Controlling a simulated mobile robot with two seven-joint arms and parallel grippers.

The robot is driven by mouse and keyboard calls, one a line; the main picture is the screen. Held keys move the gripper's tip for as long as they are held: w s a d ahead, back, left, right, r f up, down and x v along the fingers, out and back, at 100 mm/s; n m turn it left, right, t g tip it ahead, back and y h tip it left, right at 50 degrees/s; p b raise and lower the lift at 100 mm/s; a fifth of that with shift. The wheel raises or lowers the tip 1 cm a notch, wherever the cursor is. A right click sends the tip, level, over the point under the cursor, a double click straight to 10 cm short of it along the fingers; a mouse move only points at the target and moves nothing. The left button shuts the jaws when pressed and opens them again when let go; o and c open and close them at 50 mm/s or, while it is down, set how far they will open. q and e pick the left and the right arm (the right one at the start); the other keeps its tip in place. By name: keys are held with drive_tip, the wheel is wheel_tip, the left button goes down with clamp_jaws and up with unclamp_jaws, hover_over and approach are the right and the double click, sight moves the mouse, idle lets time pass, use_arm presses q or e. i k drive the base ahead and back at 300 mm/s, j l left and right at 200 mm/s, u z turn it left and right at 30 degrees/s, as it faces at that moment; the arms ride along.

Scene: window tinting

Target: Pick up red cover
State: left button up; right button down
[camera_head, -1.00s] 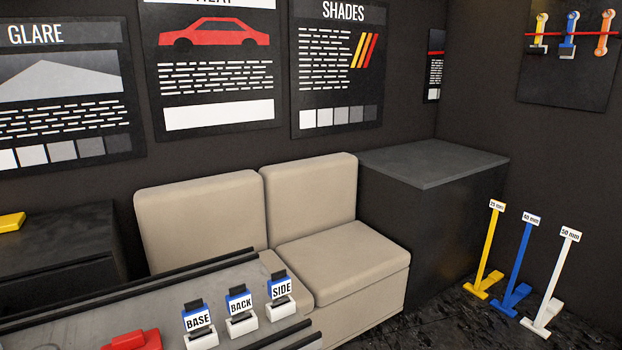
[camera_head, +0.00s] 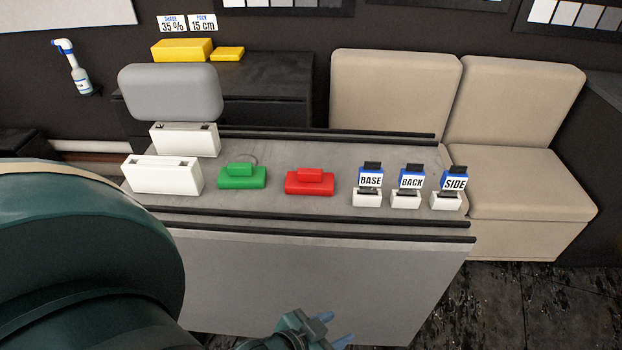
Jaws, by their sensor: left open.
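The red cover (camera_head: 309,182) is a flat red block with a raised handle. It sits on the grey table (camera_head: 280,202), between a green cover (camera_head: 242,178) and the labelled holders. My left gripper (camera_head: 332,328) is at the bottom edge of the view, in front of the table and well apart from the red cover. Its blue-tipped fingers are apart, with nothing seen between them. My left arm fills the lower left. My right gripper is out of view.
White boxes (camera_head: 162,178) stand on the table's left, with a grey rounded panel (camera_head: 171,92) above. BASE (camera_head: 370,180), BACK (camera_head: 411,178) and SIDE (camera_head: 455,180) holders stand on the right. Dark rails run along the table's edges. A beige sofa (camera_head: 395,95) stands behind.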

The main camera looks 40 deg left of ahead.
sight(308, 181)
drive_tip(key=k+j+u, duration=0.15)
drive_tip(key=j, duration=0.3)
drive_tip(key=j+u, duration=0.2)
drive_tip(key=j, duration=0.2)
drive_tip(key=k+j+u, duration=0.15)
drive_tip(key=j, duration=0.35)
